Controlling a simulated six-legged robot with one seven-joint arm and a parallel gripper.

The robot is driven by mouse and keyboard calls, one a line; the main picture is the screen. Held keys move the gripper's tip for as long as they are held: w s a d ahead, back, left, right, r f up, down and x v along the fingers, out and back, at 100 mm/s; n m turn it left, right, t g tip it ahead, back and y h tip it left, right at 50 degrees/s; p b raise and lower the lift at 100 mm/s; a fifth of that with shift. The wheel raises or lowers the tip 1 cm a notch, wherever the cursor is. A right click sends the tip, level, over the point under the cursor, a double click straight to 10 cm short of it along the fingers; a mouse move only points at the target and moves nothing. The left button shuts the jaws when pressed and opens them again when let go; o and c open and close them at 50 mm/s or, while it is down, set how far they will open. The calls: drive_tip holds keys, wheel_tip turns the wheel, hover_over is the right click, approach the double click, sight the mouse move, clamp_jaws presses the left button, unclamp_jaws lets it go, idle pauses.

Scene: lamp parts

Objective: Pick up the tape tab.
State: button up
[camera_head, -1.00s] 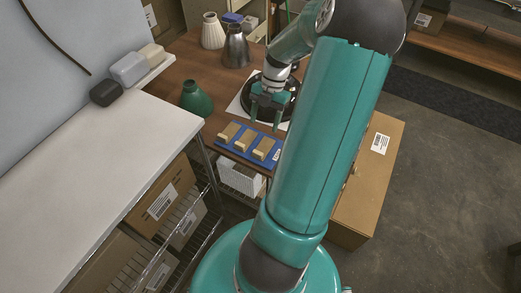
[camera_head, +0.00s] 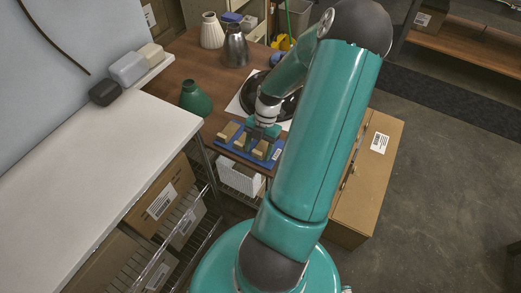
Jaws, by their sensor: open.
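A blue board (camera_head: 227,150) lies at the front of the brown table and bears three tan pieces with paler tabs at their near ends, which look like tape tabs. The left tape tab (camera_head: 223,137) is in clear view. The right one (camera_head: 259,154) shows its near end. The middle one is partly hidden by my gripper. My gripper (camera_head: 258,146) is open, its fingers pointing down over the middle and right pieces. I cannot tell whether it touches either of them.
A green vase (camera_head: 195,99), a dark metal vase (camera_head: 236,46) and a ribbed cream vase (camera_head: 212,31) stand on the table (camera_head: 185,62). A black disc (camera_head: 285,104) lies behind my gripper. A white counter (camera_head: 100,165) is at left, a cardboard box (camera_head: 373,180) at right.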

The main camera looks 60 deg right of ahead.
drive_tip(key=shift+c, duration=0.2)
drive_tip(key=c, duration=1)
drive_tip(key=shift+r, duration=0.15)
drive_tip(key=shift+r, duration=0.25)
wheel_tip(320, 180, up, 2)
drive_tip(key=shift+r, duration=0.1)
drive_tip(key=s+d+r, duration=0.9)
drive_tip(key=s+r, duration=0.1)
drive_tip(key=shift+d, duration=0.3)
